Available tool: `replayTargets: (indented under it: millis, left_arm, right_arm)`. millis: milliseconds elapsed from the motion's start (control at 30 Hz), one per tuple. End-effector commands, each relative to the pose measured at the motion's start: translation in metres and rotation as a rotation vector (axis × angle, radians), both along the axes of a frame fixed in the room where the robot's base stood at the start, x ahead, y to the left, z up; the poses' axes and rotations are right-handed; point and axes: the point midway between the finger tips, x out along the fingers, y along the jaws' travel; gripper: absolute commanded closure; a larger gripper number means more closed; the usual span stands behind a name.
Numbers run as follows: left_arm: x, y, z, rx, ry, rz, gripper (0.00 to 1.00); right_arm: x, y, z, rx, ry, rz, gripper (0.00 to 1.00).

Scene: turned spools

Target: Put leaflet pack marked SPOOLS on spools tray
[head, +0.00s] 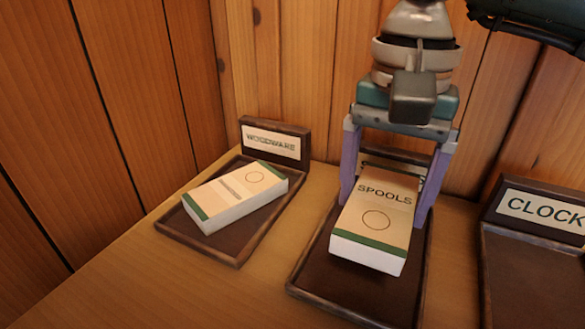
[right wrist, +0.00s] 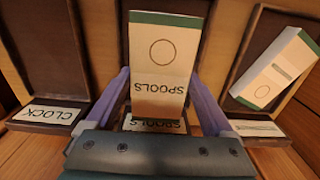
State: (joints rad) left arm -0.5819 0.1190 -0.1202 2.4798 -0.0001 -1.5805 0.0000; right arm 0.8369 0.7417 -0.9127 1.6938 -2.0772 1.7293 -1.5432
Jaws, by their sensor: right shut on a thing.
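The leaflet pack marked SPOOLS (head: 372,220) is a cream block with a green band at its near end. My right gripper (head: 383,208) is shut on it, with one purple finger on each long side. The pack is over the spools tray (head: 312,262), a dark brown tray whose label is mostly hidden behind the pack and gripper. I cannot tell whether the pack touches the tray floor. In the right wrist view the pack (right wrist: 165,60) sits between the fingers, lettering towards the gripper. My left gripper is not in view.
To the left, the WOODWARE tray (head: 225,250) holds another cream and green pack (head: 237,196), lying at an angle. To the right, the CLOCK tray (head: 525,280) looks empty where it shows. A wooden plank wall (head: 290,70) stands close behind the trays.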

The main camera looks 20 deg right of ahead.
Motion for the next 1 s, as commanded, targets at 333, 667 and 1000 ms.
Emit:
replayTargets:
  millis: [333,667,1000]
  left_arm:
    - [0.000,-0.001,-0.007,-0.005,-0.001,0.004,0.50]
    - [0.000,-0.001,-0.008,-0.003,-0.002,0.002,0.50]
    - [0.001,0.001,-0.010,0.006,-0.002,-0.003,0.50]
  right_arm:
    - [-0.001,0.001,-0.041,0.002,0.003,0.000,0.78]
    - [0.000,0.000,-0.048,0.000,-0.001,0.001,0.78]
    - [0.000,0.000,-0.051,0.001,-0.001,0.001,0.00]
